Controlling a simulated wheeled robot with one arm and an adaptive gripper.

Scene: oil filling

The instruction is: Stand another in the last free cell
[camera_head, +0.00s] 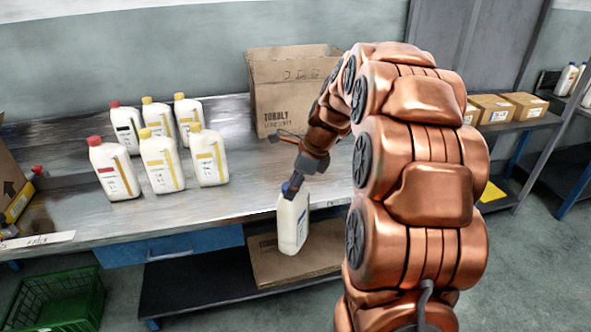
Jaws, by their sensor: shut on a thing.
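The bottle hangs nearly upright, slightly tilted, and overlaps the front edge of the table in the picture. An open cardboard box (284,103) stands at the back of the metal table; its inside and any cells are hidden from here. White bottles with red or yellow caps stand in two rows on the left of the table, among them a red-capped one (113,170) and a yellow-capped one (161,163).
A flat cardboard piece (290,262) lies on the lower shelf beneath the bottle. A green crate (55,302) is on the floor at lower left. Small cartons (491,108) sit on a rack at right. My arm hides the table's right part.

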